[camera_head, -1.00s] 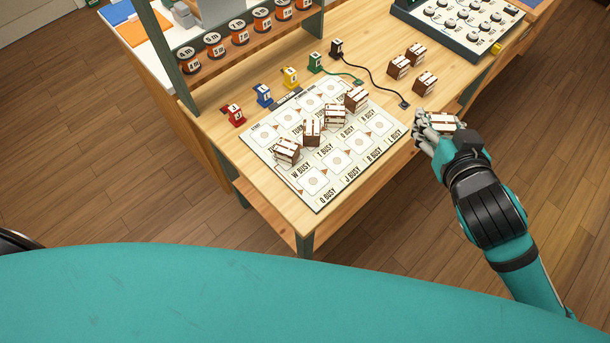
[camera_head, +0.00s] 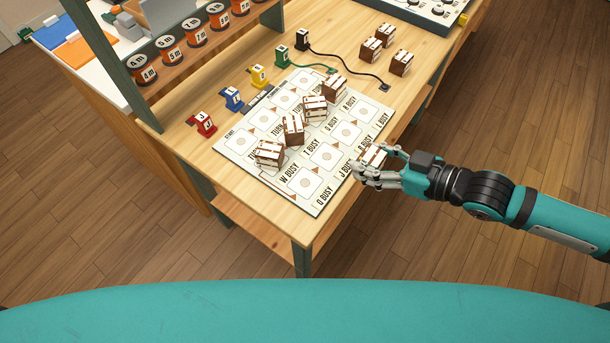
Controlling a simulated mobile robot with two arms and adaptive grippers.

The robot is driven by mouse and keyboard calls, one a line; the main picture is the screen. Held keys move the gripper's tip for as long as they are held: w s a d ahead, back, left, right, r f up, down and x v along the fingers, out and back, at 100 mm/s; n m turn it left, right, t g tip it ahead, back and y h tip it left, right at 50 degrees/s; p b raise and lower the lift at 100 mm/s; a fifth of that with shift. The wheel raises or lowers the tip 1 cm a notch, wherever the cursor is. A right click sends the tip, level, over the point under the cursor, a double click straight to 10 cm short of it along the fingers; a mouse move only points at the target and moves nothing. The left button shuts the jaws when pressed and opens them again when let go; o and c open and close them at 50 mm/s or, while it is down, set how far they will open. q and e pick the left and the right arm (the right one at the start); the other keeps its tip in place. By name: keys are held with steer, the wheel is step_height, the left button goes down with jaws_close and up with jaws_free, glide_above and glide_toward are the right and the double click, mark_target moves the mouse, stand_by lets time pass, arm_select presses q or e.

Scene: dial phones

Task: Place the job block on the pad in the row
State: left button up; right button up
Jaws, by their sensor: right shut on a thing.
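My right gripper (camera_head: 367,172) is shut on a brown and white block (camera_head: 374,156). It holds the block at the right front edge of the white board (camera_head: 317,209), near the "J BUSY" lettering. The fingers hide part of the block, and I cannot tell whether it touches the board. The board has rows of square pads with round marks; bare pads (camera_head: 304,183) show along its front side. Several similar blocks stand in a line across the board, one of them at the near left (camera_head: 269,153). My left gripper is not in view.
Three more blocks (camera_head: 401,63) stand on the wooden table behind the board. Coloured numbered pegs (camera_head: 205,123) line the board's back left side. A black cable (camera_head: 350,67) lies behind it. A rack of orange spools (camera_head: 168,48) stands at the left.

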steer(key=p, duration=0.2)
glide_above(305, 184)
steer(key=shift+f, duration=0.55)
step_height(305, 184, down, 3)
steer(key=shift+f, duration=0.3)
steer(key=shift+f, duration=0.15)
steer(key=o, duration=1.2)
steer(key=shift+c, duration=0.2)
steer(key=v, duration=1.2)
steer(key=shift+b, duration=0.3)
